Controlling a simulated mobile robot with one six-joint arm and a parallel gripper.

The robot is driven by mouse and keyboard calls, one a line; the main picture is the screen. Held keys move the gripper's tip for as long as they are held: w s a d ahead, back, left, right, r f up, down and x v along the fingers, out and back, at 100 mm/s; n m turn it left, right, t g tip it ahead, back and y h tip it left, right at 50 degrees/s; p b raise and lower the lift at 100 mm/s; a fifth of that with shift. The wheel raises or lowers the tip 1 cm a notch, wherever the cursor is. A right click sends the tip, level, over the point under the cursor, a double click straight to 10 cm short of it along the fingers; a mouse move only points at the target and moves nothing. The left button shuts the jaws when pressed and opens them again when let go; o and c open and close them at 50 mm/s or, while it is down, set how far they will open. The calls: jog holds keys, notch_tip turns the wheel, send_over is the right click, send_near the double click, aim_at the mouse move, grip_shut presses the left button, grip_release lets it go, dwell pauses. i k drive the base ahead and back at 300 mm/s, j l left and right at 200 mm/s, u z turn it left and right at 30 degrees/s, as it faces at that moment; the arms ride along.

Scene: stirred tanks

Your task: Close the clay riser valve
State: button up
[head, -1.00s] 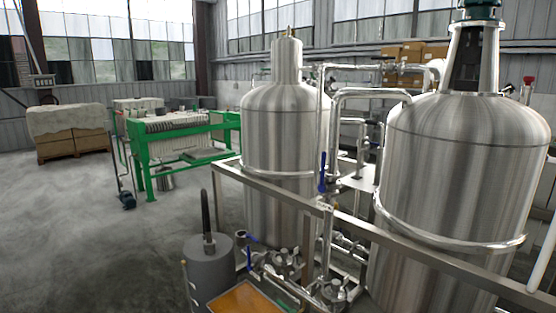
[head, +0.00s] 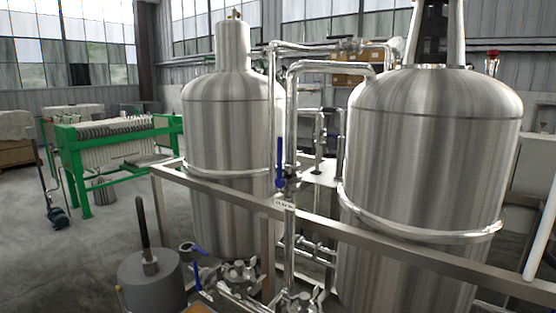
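A valve with a long blue lever (head: 280,162) sits on a vertical steel riser pipe between the two tanks, just above the front frame rail. The lever stands upright, in line with the pipe. A small pale label (head: 285,204) is below it, its text too small to read surely. A second blue-handled valve (head: 199,278) is low down on the piping at the left, its handle tilted. My gripper is not in view.
Two large steel tanks, left (head: 228,130) and right (head: 432,150), stand behind a metal frame rail (head: 240,199). A grey cylindrical vessel (head: 152,283) stands at front left. A green filter press (head: 85,160) is further left, with open concrete floor before it.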

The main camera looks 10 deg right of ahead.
aim_at(280, 159)
jog(key=i+j+z, duration=0.2)
jog(key=i, duration=0.3)
jog(key=i+j+z, duration=0.2)
jog(key=i, duration=0.3)
jog(key=l, duration=0.1)
